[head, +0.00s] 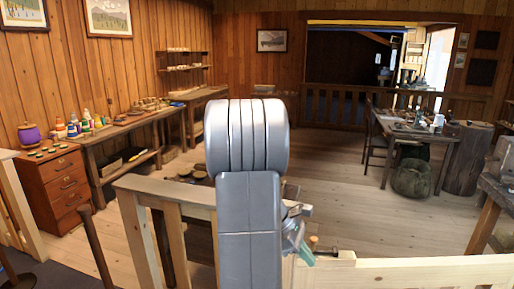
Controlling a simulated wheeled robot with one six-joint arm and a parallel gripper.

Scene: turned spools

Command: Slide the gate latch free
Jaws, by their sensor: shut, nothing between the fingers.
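A pale wooden gate (420,272) stands low in front of me at the right. At its left end, near the post, is a small latch (325,252) with what looks like a wooden knob (313,242). My gripper (304,254) shows in part to the right of my grey arm, close to the left of the knob. It is shut and empty. Whether it touches the latch I cannot tell. My arm hides the gate post and part of the latch area.
A pale wooden railing (165,193) runs left of my arm. Beyond is an open plank floor (340,168). A workbench (135,122) and a drawer cabinet (50,185) line the left wall. A table (425,130) and a dark sack (411,179) stand at the right.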

